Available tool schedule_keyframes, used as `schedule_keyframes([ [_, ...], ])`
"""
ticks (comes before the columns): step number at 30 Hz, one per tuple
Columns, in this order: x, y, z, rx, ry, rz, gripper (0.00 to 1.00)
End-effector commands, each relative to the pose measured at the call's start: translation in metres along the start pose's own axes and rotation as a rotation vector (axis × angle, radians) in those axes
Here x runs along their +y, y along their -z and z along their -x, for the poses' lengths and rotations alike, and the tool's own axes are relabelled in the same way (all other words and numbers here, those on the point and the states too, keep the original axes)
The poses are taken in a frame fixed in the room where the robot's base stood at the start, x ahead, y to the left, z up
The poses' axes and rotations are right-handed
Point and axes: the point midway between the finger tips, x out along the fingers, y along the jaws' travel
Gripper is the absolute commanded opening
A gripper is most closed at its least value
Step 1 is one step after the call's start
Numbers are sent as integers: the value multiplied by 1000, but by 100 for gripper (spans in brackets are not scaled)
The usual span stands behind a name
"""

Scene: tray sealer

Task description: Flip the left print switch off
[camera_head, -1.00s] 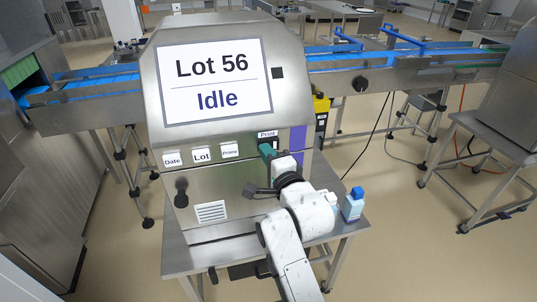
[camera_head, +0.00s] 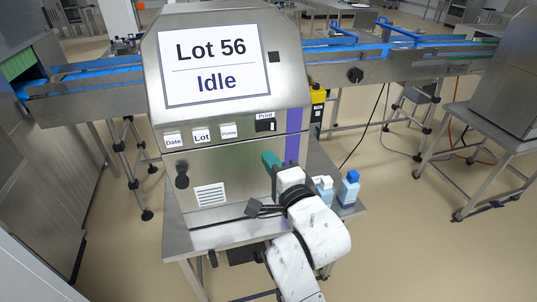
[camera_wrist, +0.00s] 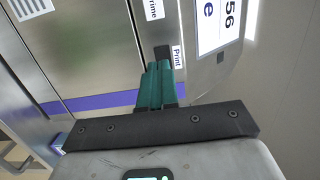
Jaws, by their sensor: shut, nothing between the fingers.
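The print switch panel (camera_head: 265,126) is a small black plate under a "Print" label at the upper right of the steel machine's front (camera_head: 235,160). Its exact lever position is too small to read. In the wrist view the dark switch (camera_wrist: 162,52) stands just beyond the fingertips, beside the "Print" label. My gripper (camera_head: 268,157), with teal fingers, is shut and empty. In the head view it is below the switch panel, in front of the machine's right side, apart from the switch. Its fingertips also show in the wrist view (camera_wrist: 159,66).
The screen (camera_head: 213,66) reads "Lot 56" and "Idle". Date (camera_head: 173,140), Lot (camera_head: 202,137) and Prime (camera_head: 228,131) buttons line the front. A black knob (camera_head: 182,178) sticks out lower left. A blue-capped bottle (camera_head: 349,190) and a white bottle (camera_head: 324,189) stand right of my arm.

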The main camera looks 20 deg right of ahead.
Motion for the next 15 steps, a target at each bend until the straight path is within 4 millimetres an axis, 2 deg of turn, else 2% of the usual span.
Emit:
schedule_keyframes([
  [3, 3, -6, 17, -2, -1, 2, 0],
  [6, 1, -8, 25, -2, 1, 1, 0],
  [15, 0, -9, 29, 0, -1, 0, 0],
])
